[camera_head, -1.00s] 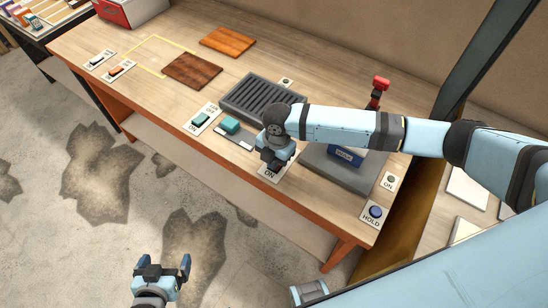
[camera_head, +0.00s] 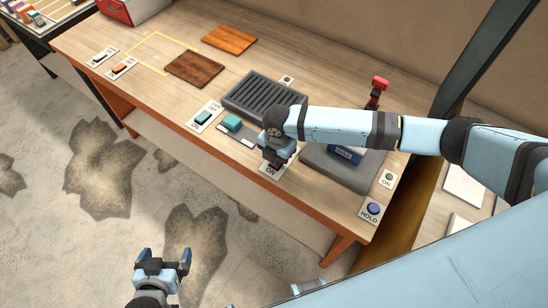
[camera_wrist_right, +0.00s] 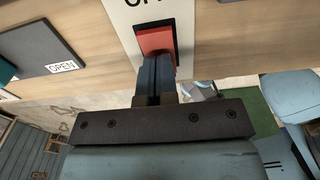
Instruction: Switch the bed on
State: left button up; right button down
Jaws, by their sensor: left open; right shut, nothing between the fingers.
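A red rocker switch (camera_wrist_right: 156,42) sits on a white label plate (camera_wrist_right: 122,20) in the right wrist view. In the head view that plate (camera_head: 268,173) reads ON at the table's front edge, and the switch is mostly hidden by my right gripper (camera_head: 273,165). The right gripper is shut and empty. In the wrist view its fingertips (camera_wrist_right: 157,60) are at the lower part of the red switch, seemingly touching it. A grey ribbed bed (camera_head: 262,97) lies behind. My left gripper (camera_head: 163,258) is open and empty over the floor, away from the table.
A teal switch (camera_head: 203,117) and a teal block (camera_head: 232,123) lie to the left. A grey plate (camera_head: 335,168) with a blue block (camera_head: 346,155) stands right, partly under my right arm. A HOLD button (camera_head: 374,208) and an ON button (camera_head: 389,179) are at the right end.

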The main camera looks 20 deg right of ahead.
jog(key=shift+d+f, duration=0.1)
jog(key=shift+d, duration=0.15)
notch_tip(320, 180, up, 5)
jog(key=p, duration=0.5)
notch_tip(320, 180, up, 9)
jog(key=b, duration=0.2)
jog(key=shift+w, duration=0.15)
